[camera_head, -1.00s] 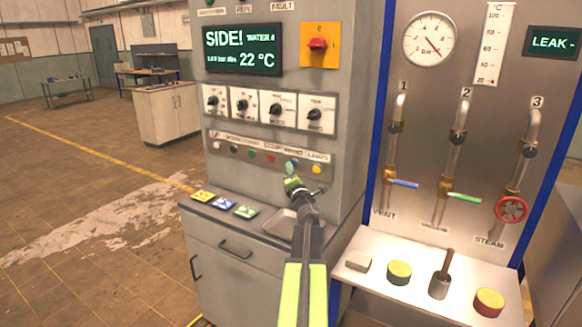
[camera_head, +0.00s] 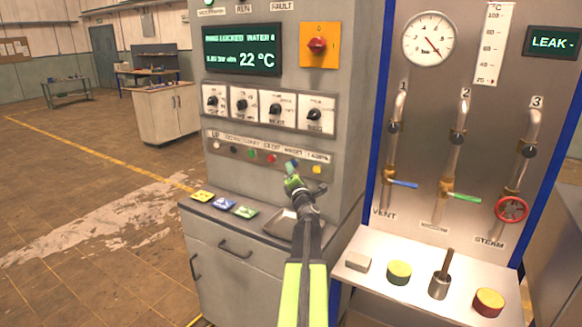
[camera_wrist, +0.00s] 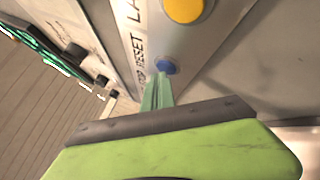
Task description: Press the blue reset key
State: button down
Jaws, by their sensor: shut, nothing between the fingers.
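The blue reset key (camera_wrist: 167,67) is a small round button under the word RESET in the wrist view. My gripper (camera_wrist: 158,84) is shut and empty; its narrow green fingertips point at the key and end right at its lower edge. I cannot tell whether they touch it. In the head view my gripper (camera_head: 291,174) reaches the right part of the button row on the grey cabinet, and its tip largely covers the blue key.
The yellow lamp button (camera_head: 317,170) sits close right of the reset key, and a red button (camera_head: 270,158) to its left. Black knobs (camera_head: 275,110) are above. Coloured cards (camera_head: 222,204) lie on the ledge below. A pipe panel (camera_head: 425,130) stands at right.

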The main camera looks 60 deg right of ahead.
jog(key=shift+a, duration=0.65)
jog(key=a, duration=0.5)
dwell(0.6)
